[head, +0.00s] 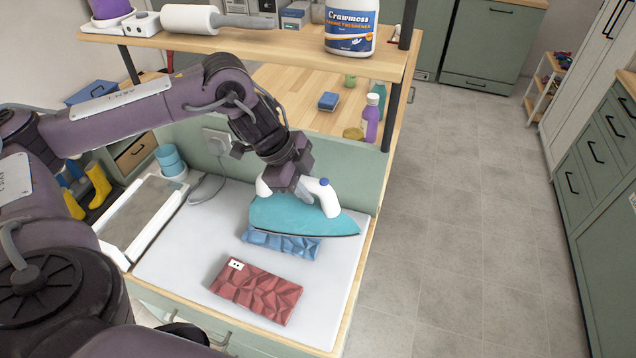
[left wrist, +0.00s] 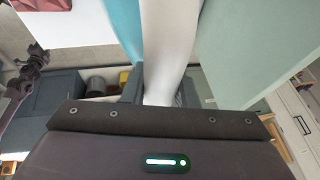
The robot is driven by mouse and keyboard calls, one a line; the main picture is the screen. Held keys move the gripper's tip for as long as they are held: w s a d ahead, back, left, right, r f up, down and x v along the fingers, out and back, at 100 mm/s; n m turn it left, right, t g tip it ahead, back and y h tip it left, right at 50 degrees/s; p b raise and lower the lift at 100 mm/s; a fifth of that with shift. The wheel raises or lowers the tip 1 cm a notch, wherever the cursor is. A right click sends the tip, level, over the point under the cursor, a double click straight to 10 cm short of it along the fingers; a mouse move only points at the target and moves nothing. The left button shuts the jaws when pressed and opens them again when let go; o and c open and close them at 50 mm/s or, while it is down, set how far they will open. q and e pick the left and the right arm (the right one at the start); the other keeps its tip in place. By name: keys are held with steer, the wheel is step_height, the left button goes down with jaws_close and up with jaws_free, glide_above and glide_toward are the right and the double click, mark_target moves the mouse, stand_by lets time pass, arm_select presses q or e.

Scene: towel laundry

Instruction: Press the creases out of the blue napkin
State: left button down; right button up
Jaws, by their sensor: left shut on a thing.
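My left gripper (head: 294,184) is shut on the white handle of a teal iron (head: 290,217). The white handle also shows between the fingers in the left wrist view (left wrist: 170,60). The iron is over the blue napkin (head: 285,246) and hides its far part; I cannot tell whether its sole touches the cloth. The visible part of the napkin is creased. A red creased napkin (head: 256,291) with a small white tag lies nearer on the pale ironing surface (head: 187,248). My right gripper is not in view.
A tray-like stand (head: 143,217) is left of the ironing surface, with teal round containers (head: 169,160) behind it. A shelf above holds a detergent bottle (head: 350,27) and a lint roller (head: 190,19). A purple bottle (head: 370,118) stands behind the panel.

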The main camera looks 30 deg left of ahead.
arm_select(q)
steer(key=shift+f+b, duration=0.5)
step_height(320, 180, down, 4)
steer(key=b, duration=0.4)
steer(key=shift+f, duration=0.2)
steer(key=shift+r, duration=0.1)
